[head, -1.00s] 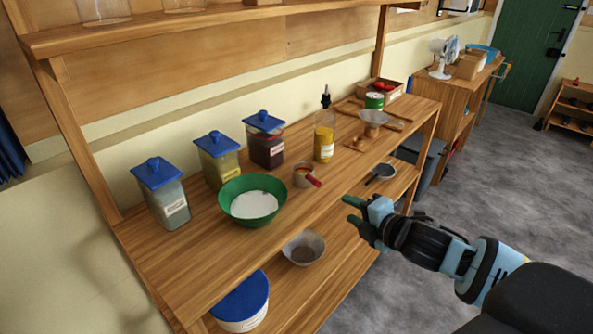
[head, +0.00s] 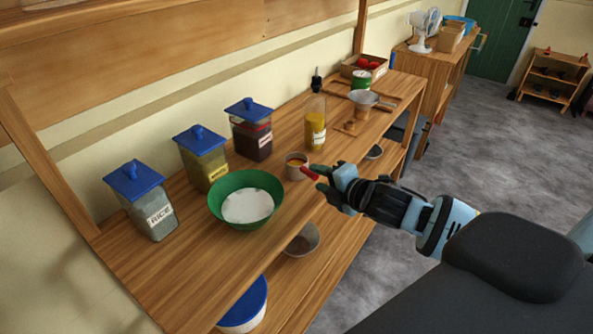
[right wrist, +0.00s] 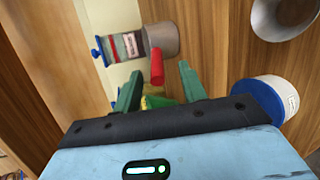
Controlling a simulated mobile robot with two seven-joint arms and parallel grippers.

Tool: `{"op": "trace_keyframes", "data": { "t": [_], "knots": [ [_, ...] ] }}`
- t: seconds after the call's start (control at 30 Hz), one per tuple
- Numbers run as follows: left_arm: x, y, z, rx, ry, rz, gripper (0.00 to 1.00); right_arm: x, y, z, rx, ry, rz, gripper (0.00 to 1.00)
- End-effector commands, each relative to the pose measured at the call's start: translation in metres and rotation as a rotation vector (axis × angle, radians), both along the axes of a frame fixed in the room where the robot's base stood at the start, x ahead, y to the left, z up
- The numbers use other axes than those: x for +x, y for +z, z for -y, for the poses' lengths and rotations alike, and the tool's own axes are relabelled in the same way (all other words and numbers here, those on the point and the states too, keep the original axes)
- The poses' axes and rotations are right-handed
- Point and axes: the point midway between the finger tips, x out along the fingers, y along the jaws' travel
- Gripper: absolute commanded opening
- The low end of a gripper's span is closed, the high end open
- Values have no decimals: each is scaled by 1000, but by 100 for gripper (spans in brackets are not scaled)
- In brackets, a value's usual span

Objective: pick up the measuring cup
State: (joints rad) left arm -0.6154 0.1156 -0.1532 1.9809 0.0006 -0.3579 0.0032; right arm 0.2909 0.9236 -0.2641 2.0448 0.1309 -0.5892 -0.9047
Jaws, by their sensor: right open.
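The measuring cup (head: 296,167) is a small metal cup with a red handle, standing on the wooden shelf right of the green bowl. Its handle points toward my right gripper (head: 320,177). In the right wrist view the grey cup (right wrist: 162,40) is ahead, and its red handle (right wrist: 157,68) lies in line with the gap between the green fingers. My right gripper (right wrist: 161,82) is open, with its fingertips close to the handle. I cannot tell whether they touch it. My left gripper is not in view.
A green bowl (head: 262,205) of white powder stands left of the cup. Several blue-lidded canisters (head: 203,160) line the wall side. A yellow-filled bottle (head: 315,130) stands behind the cup. A metal bowl (head: 303,240) and white tub (head: 244,312) are on the lower shelf.

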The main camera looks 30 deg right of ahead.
Motion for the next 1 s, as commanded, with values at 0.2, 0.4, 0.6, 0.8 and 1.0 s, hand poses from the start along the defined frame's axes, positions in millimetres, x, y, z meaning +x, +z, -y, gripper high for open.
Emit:
{"op": "trace_keyframes", "data": {
  "t": [0.2, 0.4, 0.6, 0.8, 1.0],
  "knots": [
    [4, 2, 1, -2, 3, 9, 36, 3, -1, -1, 0, 1, 0, 42],
    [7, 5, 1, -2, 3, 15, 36, 23, -3, -2, 1, -1, 3, 42],
    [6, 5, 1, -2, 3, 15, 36, 46, -11, -5, 1, 0, 1, 42],
    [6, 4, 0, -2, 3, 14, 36, 52, -13, -6, -1, 1, 0, 42],
    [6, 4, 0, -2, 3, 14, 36, 52, -14, -6, -1, 1, 0, 36]
  ]
}}
